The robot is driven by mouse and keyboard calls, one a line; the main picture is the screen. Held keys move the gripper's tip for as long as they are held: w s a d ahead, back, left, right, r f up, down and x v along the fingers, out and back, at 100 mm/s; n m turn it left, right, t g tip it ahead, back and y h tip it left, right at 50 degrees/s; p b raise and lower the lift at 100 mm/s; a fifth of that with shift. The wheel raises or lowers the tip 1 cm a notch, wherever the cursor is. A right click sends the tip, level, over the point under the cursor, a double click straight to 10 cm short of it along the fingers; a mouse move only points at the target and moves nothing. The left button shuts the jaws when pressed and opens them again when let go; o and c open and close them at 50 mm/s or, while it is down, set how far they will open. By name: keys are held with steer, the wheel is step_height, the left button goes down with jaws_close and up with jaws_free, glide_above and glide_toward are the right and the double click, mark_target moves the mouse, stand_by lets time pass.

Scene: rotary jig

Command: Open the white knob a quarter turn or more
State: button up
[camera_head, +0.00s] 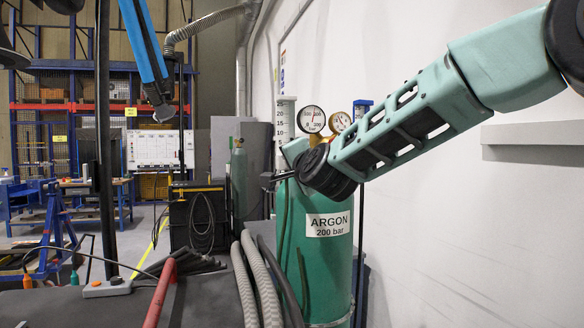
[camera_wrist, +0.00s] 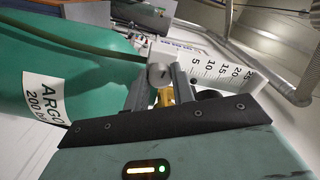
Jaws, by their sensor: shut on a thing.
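The white knob (camera_wrist: 160,75) is a small pale cylinder with a dark line on its face. In the wrist view it sits between the two grey fingers of my gripper (camera_wrist: 160,84), which are shut on it. A brass fitting (camera_wrist: 168,97) shows just below it. In the head view my gripper (camera_head: 268,181) reaches left in front of the green argon cylinder (camera_head: 318,262), below the gauges; the knob cannot be made out there. The white flowmeter tube (camera_wrist: 224,72) with a printed scale lies to the right of the knob in the wrist view.
Two round gauges (camera_head: 311,119) sit above the cylinder, close to my wrist. A white wall (camera_head: 440,250) is on the right. Grey hoses (camera_head: 258,280) and a red bar (camera_head: 161,290) lie at the lower front. A dark cabinet (camera_head: 198,215) stands behind.

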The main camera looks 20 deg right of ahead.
steer(key=n+p, duration=0.1)
steer(key=n, duration=0.7)
steer(key=shift+f+n, duration=0.1)
steer(key=shift+n, duration=0.6)
steer(key=o, duration=1)
steer(key=s+b, duration=0.3)
steer(key=s, duration=1.4)
steer(key=shift+s, duration=0.2)
